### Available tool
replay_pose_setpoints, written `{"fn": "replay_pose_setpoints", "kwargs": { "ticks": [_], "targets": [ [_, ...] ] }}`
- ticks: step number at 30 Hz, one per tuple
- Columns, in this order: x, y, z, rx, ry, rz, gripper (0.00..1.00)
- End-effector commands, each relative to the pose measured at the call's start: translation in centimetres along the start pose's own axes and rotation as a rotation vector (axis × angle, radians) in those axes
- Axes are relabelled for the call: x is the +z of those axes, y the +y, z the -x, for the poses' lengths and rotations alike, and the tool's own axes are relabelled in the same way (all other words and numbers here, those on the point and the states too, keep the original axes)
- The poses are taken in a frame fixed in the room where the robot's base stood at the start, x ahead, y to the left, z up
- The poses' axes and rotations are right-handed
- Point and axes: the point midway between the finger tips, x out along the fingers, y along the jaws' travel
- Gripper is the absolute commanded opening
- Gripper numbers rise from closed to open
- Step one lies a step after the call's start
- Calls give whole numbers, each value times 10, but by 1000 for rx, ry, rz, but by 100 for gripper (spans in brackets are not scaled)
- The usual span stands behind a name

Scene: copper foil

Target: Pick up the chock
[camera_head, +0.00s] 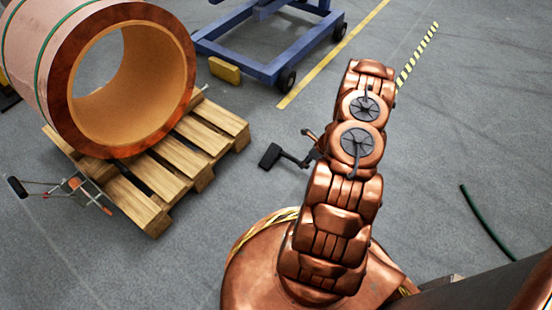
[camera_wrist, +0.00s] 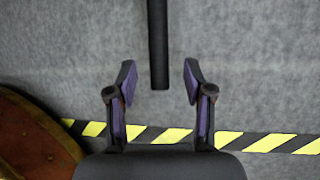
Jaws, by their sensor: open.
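A yellow block (camera_head: 224,70), which looks like the chock, lies on the grey floor in the head view, at the near left corner of the blue cart. My gripper (camera_wrist: 159,72) is open in the wrist view, its two purple-padded fingers apart. No block shows between the fingers. A dark bar (camera_wrist: 158,40) comes down from the top edge of that view and ends between the fingertips; I cannot tell what it is. In the head view my copper-coloured arm hides most of the gripper, well right of and nearer than the yellow block. The block is not seen in the wrist view.
A large copper coil (camera_head: 170,55) rests on a wooden pallet (camera_head: 226,124) at left. The blue wheeled cart (camera_head: 250,60) stands behind the block. A hand tool (camera_head: 75,185) is by the pallet. A dark green hose (camera_head: 487,222) lies at right. Open floor lies between pallet and arm.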

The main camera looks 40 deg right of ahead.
Motion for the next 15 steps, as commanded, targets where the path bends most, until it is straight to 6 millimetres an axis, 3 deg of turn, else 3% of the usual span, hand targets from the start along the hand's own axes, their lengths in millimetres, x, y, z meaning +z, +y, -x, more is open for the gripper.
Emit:
{"fn": "replay_pose_setpoints", "kwargs": {
  "ticks": [1, 6, 15],
  "targets": [
    [-1, 0, -11, 1, 1, 0, 52],
    [1, 1, -30, 1, 1, 0, 52],
    [2, 1, -35, 0, 0, 0, 52]
  ]
}}
